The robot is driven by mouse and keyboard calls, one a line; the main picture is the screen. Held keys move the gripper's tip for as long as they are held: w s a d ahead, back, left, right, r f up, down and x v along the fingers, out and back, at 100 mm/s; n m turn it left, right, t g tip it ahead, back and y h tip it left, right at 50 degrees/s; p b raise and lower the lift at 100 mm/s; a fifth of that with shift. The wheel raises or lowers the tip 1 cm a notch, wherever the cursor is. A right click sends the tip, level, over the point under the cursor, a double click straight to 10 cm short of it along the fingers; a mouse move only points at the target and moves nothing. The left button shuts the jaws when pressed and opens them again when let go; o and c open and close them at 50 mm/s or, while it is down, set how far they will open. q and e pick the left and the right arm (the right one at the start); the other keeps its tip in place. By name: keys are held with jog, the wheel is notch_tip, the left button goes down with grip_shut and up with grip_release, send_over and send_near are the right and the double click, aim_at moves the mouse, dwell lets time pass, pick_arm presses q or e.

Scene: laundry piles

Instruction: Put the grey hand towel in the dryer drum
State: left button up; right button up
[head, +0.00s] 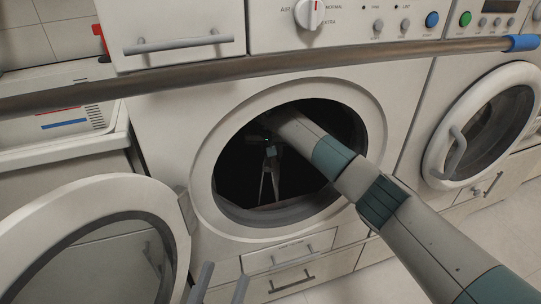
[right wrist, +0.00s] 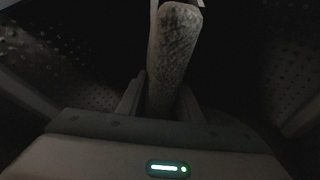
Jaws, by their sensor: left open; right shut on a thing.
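The dryer drum (head: 238,170) stands open in the head view, its inside dark. My right arm reaches through the round opening, and my right gripper (head: 269,190) is inside the drum. In the right wrist view, my right gripper (right wrist: 158,90) is shut on the grey hand towel (right wrist: 174,55), a textured, bunched strip of cloth extending between and beyond the fingers. Perforated drum walls show dimly around it. I cannot make out the towel in the head view. My left gripper (head: 224,274) is open and empty at the bottom edge, outside the dryer below the opening.
The open dryer door (head: 92,183) hangs to the left of the opening. A long rail (head: 250,68) crosses in front of the machines, above the drum. A second machine with a closed round door (head: 484,132) stands at right.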

aim_at(270, 165)
jog(key=o, duration=1.2)
pick_arm(q)
jog(key=shift+r, duration=0.1)
jog(key=w+f+g+y+p, duration=0.1)
jog(key=w+f+g, duration=0.2)
jog(key=f, duration=0.2)
jog(key=shift+f+p, duration=0.25)
jog(key=shift+p, duration=0.1)
pick_arm(e)
jog(key=s, duration=0.8)
jog(key=s+a+r, duration=0.1)
jog(key=s, duration=0.3)
jog(key=shift+s, duration=0.25)
